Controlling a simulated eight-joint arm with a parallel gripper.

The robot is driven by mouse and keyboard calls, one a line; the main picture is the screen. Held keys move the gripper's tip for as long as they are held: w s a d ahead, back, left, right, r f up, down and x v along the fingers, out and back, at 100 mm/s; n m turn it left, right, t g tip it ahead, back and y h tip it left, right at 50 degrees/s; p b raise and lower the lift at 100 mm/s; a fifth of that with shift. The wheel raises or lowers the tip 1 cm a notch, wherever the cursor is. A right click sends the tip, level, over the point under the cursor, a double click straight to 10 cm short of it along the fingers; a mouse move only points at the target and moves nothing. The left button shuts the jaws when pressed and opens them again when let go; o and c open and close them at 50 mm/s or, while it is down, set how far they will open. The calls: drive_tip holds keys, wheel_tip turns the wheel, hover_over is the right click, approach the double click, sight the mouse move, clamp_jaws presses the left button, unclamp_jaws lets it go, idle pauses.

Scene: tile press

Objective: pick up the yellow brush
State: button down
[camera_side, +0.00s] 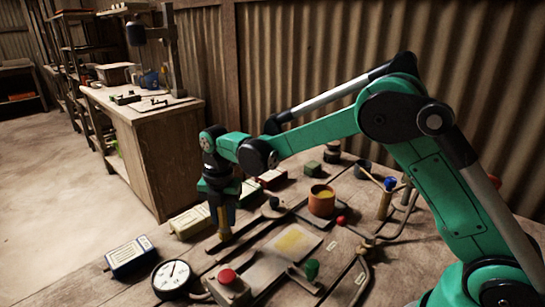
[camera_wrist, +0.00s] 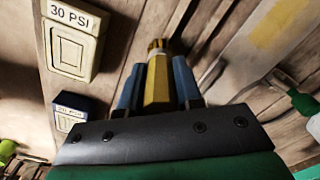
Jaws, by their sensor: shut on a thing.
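The yellow brush (camera_wrist: 157,82) shows in the wrist view as a yellow handle with a darker brown tip, pointing away from me. My gripper (camera_wrist: 157,92) is shut on it, with one blue finger on each side. In the side view my gripper (camera_side: 223,214) points down over the left part of the bench, and a strip of the brush (camera_side: 224,224) shows between the dark fingers. I cannot tell whether the brush's lower end touches the bench. My gripper's body hides the rest of the brush.
A cream "30 PSI" block (camera_wrist: 72,38) and a blue block (camera_side: 130,257) lie left of my gripper. A round gauge (camera_side: 172,278) and red button (camera_side: 228,276) stand in front. Right are the press plate (camera_side: 270,255), green knob (camera_side: 311,268) and orange pot (camera_side: 321,202).

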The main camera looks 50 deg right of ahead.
drive_tip(key=shift+r, duration=0.1)
wheel_tip(320, 180, up, 20)
idle(0.6)
idle(0.4)
